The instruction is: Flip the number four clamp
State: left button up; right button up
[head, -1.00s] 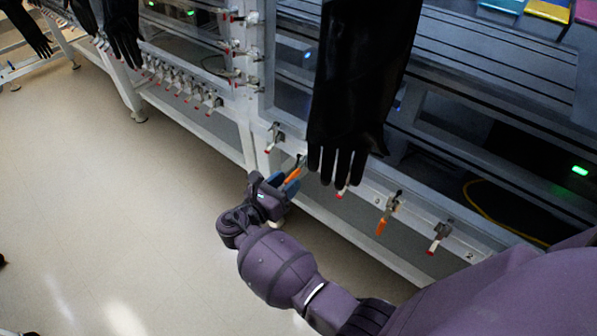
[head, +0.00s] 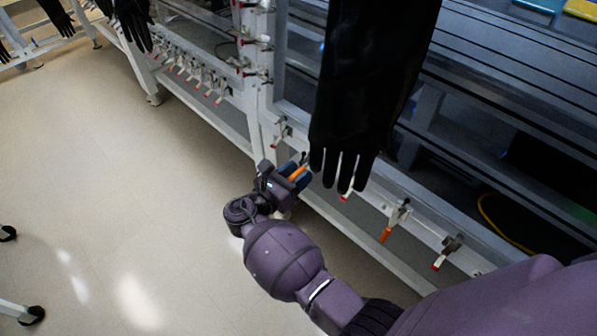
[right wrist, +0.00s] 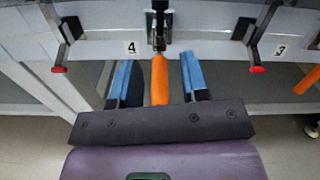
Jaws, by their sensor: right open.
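The clamp with an orange handle (right wrist: 160,78) is beside a plate marked 4 (right wrist: 131,47) in the right wrist view. Its handle points down toward my wrist, and its metal body is fixed to the white rail (right wrist: 205,75). My right gripper (right wrist: 157,88) is open, with its blue finger pads on either side of the handle and visible gaps between. In the head view my right gripper (head: 293,176) is at the same orange handle (head: 298,172), partly hidden by the fingers. My left gripper is not in view.
Red-tipped clamps (right wrist: 60,45) (right wrist: 258,45) flank it; a plate marked 3 (right wrist: 281,50) is at right. A black glove (head: 365,90) hangs just right of my gripper. Another orange-handled clamp (head: 387,228) is further right.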

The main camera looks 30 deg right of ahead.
grip_shut()
dwell(0.5)
